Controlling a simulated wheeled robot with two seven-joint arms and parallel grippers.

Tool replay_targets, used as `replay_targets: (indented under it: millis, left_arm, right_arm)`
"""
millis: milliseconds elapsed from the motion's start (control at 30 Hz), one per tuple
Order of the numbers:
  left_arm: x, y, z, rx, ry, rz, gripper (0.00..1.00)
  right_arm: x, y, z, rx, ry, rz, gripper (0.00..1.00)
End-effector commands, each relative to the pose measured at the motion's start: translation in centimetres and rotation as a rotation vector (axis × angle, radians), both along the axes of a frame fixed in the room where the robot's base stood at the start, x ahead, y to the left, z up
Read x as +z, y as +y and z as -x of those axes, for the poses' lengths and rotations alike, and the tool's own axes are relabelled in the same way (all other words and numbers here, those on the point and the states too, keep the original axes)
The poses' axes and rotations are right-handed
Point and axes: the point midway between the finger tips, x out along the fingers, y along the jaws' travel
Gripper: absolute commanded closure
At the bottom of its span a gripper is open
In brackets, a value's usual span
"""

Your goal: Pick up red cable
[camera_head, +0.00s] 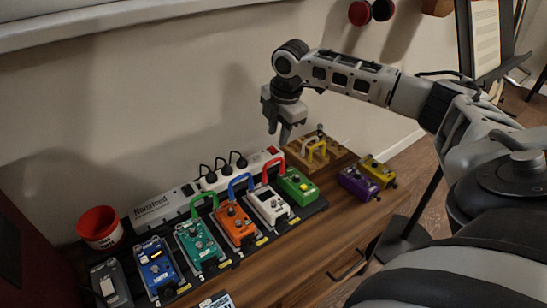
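The red cable (265,168) is a short arched patch lead between the white pedal (269,206) and the green pedal (298,187) on the pedalboard. My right gripper (279,136) points down above and slightly right of the red cable, apart from it. Its two fingers are apart and nothing shows between them. My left gripper is not in view.
A blue cable (239,181) and a green cable (203,197) arch between neighbouring pedals. Black plugs sit in a power strip (222,178) behind. A wooden block (328,158) with a yellow cable (316,148) lies right. A red cup (100,228) stands left.

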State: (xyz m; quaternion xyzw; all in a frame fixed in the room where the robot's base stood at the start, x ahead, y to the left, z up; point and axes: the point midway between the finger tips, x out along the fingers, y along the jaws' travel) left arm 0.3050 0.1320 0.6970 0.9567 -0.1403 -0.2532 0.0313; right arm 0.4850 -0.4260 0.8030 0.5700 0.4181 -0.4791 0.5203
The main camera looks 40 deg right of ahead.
Motion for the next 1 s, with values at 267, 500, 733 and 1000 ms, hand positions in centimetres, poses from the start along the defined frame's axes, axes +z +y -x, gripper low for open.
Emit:
replay_targets:
  millis: [267, 500, 733, 1000]
  left_arm:
    - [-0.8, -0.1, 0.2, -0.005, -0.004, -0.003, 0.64]
    - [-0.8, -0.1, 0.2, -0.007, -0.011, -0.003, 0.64]
    - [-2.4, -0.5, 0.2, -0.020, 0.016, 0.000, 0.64]
    - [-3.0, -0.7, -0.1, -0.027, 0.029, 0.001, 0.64]
  right_arm:
    - [-5.2, -0.1, -1.0, 0.000, 0.000, 0.000, 0.71]
    - [-6.9, -0.1, -1.3, 0.000, -0.001, 0.000, 0.71]
    - [-10.3, -0.1, -1.7, 0.001, -0.001, -0.001, 0.71]
    - [-11.2, -0.1, -1.9, 0.001, -0.002, 0.000, 0.71]
